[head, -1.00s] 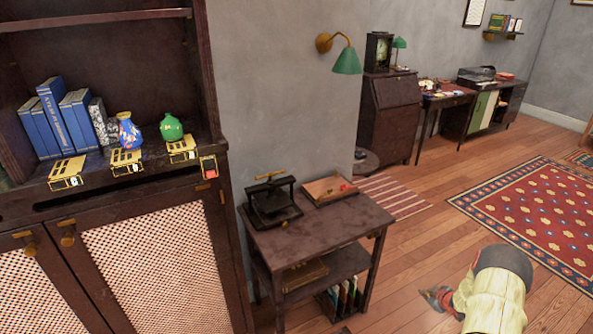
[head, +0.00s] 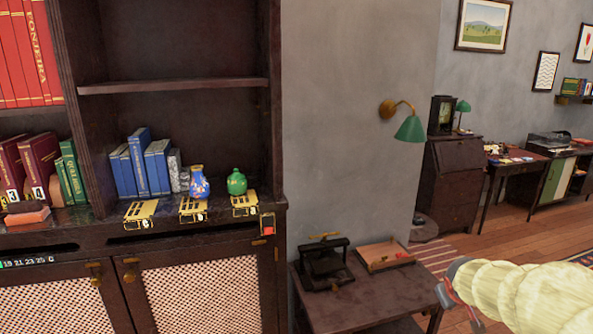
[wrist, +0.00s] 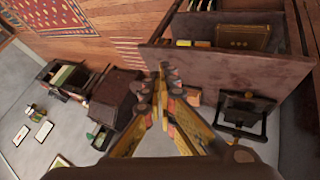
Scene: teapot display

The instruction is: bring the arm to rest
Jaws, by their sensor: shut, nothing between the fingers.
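My gripper (head: 449,294) is at the lower right of the head view, at the end of my pale sleeved arm. It is in front of the right side of the small dark side table (head: 360,305), and I cannot tell its distance from it. In the wrist view the two fingers of my gripper (wrist: 162,80) come together at the tips with nothing between them. The side table's top also shows beyond them in the wrist view (wrist: 225,68).
A dark cabinet (head: 190,92) on the left holds books, a blue vase (head: 199,183) and a green pot (head: 237,182). A small press (head: 325,262) and a wooden tray (head: 384,254) stand on the side table. Open wooden floor (head: 487,243) lies at the right.

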